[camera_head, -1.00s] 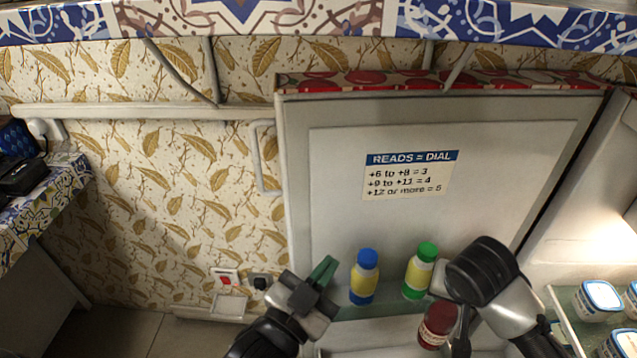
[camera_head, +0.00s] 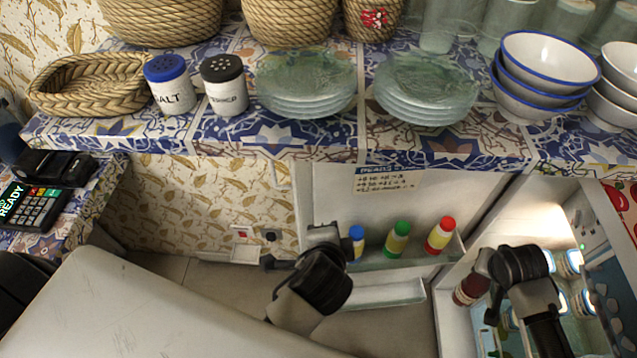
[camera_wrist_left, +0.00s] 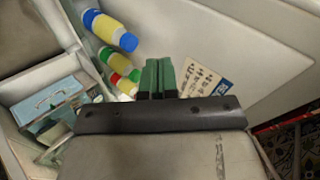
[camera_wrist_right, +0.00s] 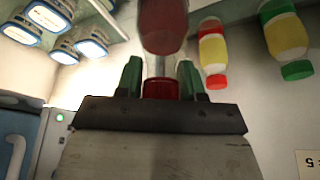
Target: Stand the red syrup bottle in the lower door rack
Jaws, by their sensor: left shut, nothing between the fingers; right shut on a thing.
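The dark red syrup bottle (camera_head: 470,288) is held by my right gripper (camera_head: 490,268), to the right of the open fridge door. In the right wrist view the green fingers (camera_wrist_right: 160,78) close around its red cap (camera_wrist_right: 160,88), and its body (camera_wrist_right: 163,25) looks roughly upright. The white lower door rack (camera_head: 380,295) looks empty where it shows, left of the bottle. My left gripper (camera_head: 325,235) is by the door's left side; in the left wrist view its fingers (camera_wrist_left: 157,78) are together and empty.
The upper door rack (camera_head: 400,262) holds blue-capped (camera_head: 356,240), green-capped (camera_head: 397,240) and red-capped (camera_head: 440,236) yellow bottles. White-lidded tubs (camera_wrist_right: 48,18) stand inside the fridge. A tiled counter (camera_head: 340,140) with plates and bowls overhangs the door.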

